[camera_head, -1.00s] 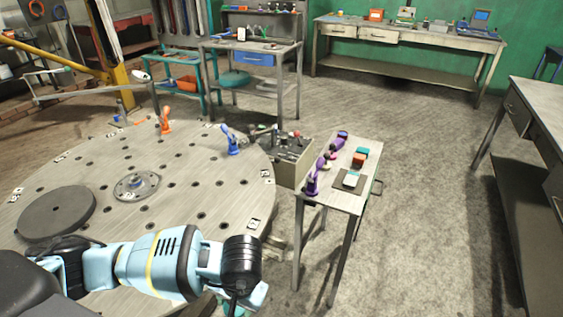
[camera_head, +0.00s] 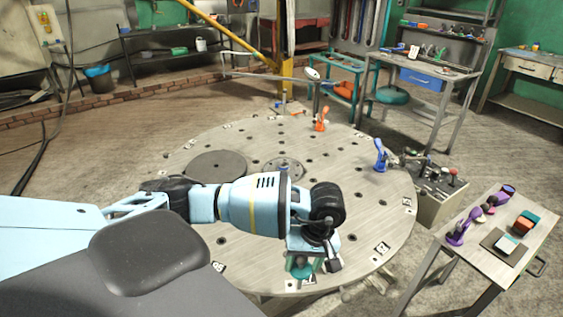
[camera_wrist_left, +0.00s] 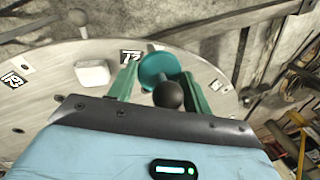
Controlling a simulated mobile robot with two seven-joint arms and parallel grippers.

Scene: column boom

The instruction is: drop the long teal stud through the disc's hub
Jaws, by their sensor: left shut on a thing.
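The large round grey disc (camera_head: 345,210) lies flat, dotted with holes. Its metal hub (camera_head: 283,168) sits near the middle, partly hidden by my left arm. My left gripper (camera_head: 302,268) is above the disc's near edge, short of the hub. In the left wrist view its green fingers (camera_wrist_left: 160,88) are shut on a teal round thing (camera_wrist_left: 158,66), apparently the head of the teal stud. A dark ball (camera_wrist_left: 168,94) shows in front of it. The stud's length is hidden. My right gripper is not in view.
A dark round plate (camera_head: 216,164) lies on the disc left of the hub. An orange clamp (camera_head: 320,119) and a blue clamp (camera_head: 381,156) stand at its far and right edges. A control box (camera_head: 440,198) and a small table (camera_head: 538,226) stand to the right.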

